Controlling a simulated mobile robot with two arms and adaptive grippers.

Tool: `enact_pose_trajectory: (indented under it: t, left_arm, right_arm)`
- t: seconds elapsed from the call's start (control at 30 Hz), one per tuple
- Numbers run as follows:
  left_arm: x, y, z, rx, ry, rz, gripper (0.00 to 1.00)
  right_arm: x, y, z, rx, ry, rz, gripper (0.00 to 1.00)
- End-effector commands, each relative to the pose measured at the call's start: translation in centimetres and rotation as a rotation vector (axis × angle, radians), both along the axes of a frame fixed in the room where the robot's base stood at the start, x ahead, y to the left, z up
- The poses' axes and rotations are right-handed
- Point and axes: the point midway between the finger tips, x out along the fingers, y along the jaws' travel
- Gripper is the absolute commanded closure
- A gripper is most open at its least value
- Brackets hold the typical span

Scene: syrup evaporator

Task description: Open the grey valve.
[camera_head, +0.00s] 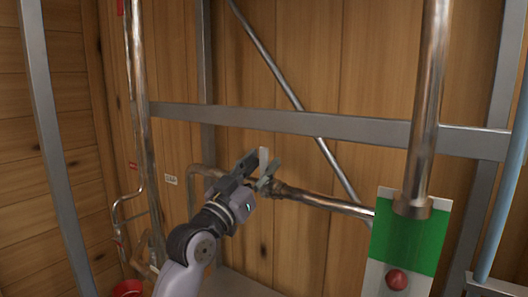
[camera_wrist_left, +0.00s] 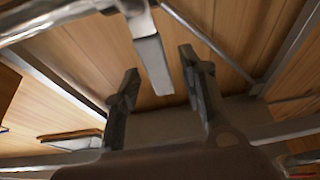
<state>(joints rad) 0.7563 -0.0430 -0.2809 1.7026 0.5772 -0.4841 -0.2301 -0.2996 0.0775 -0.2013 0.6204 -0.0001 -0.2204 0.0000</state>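The grey valve sits on a horizontal metal pipe in the middle of the head view. Its flat light-grey handle (camera_head: 264,157) points up, and its body (camera_head: 278,188) joins the pipe. My left gripper (camera_head: 260,168) is at the valve, with its dark fingers apart near the handle. In the left wrist view the handle (camera_wrist_left: 153,65) comes down from the top between the two open fingers (camera_wrist_left: 165,85), with gaps on both sides. It appears not to be gripped. My right gripper is in neither view.
A grey frame bar (camera_head: 300,122) crosses behind the valve, against a wooden wall (camera_head: 300,60). A vertical pipe (camera_head: 428,100) and a green-and-white panel (camera_head: 430,240) with a red knob (camera_head: 397,279) stand right. A red container (camera_head: 128,288) is low left.

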Motion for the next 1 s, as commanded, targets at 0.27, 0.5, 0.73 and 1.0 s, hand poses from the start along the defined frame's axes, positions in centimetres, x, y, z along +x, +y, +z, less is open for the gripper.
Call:
enact_pose_trajectory:
  t: [0.27,0.5,0.73,1.0]
  left_arm:
    - [1.09,-0.74,0.49,0.001,0.001,0.0,0.62]
    - [1.08,-0.74,0.48,0.0,0.0,0.0,0.65]
    - [1.07,-0.72,0.47,0.001,0.001,0.0,0.8]
    - [1.06,-0.72,0.47,0.001,0.001,0.0,0.98]
  right_arm:
    - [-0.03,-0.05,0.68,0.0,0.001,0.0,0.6]
    - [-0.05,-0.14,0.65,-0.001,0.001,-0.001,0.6]
    - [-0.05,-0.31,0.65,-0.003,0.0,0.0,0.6]
    - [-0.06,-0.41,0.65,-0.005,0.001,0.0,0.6]
